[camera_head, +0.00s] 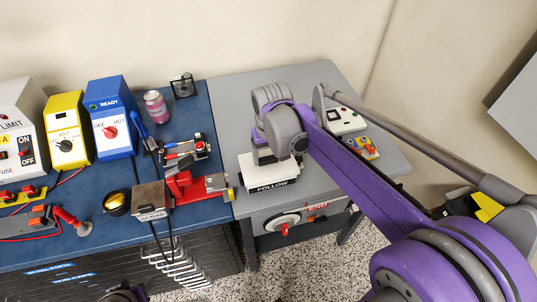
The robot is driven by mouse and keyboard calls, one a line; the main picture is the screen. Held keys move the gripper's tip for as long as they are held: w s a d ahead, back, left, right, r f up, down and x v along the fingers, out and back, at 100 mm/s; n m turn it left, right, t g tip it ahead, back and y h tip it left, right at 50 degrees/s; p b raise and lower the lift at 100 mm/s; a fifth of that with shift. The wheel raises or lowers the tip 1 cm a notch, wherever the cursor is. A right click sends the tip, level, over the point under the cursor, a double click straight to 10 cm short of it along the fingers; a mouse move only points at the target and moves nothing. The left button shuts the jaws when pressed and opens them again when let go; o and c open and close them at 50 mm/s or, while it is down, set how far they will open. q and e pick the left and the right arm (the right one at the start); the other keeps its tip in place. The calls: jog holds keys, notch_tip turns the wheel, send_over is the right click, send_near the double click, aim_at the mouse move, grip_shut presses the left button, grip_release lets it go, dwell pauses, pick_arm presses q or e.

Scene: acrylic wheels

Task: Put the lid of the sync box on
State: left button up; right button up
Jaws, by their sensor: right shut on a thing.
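A white box-like piece (258,177) with a dark front lettered "FOLLOW" sits on the grey workbench; no label reading "sync" is legible. My right gripper (265,157) is over its back left part, pointing down. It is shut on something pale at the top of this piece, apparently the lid. The wrist covers much of it, and the fingertips are hard to make out. I cannot tell whether the lid rests flush on the box or is slightly above it. My left gripper is not in view; only a dark and purple bit of my left arm shows at the bottom edge.
A red vise (188,187) sits on the blue bench, left of the grey workbench (228,98). Bare grey surface lies behind and left of the gripper.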

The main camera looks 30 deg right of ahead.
jog(key=shift+f+b, duration=0.55)
jog(key=shift+f, duration=0.45)
jog(key=shift+r, duration=0.1)
dwell(1.2)
dwell(0.6)
jog(key=o, duration=1.5)
jog(key=r, duration=0.3)
jog(key=s+r, duration=0.1)
jog(key=r, duration=0.3)
jog(key=r+p, duration=0.1)
jog(key=r, duration=0.2)
jog(key=shift+s+a+r, duration=0.15)
jog(key=shift+a+r, duration=0.05)
jog(key=shift+r, duration=0.15)
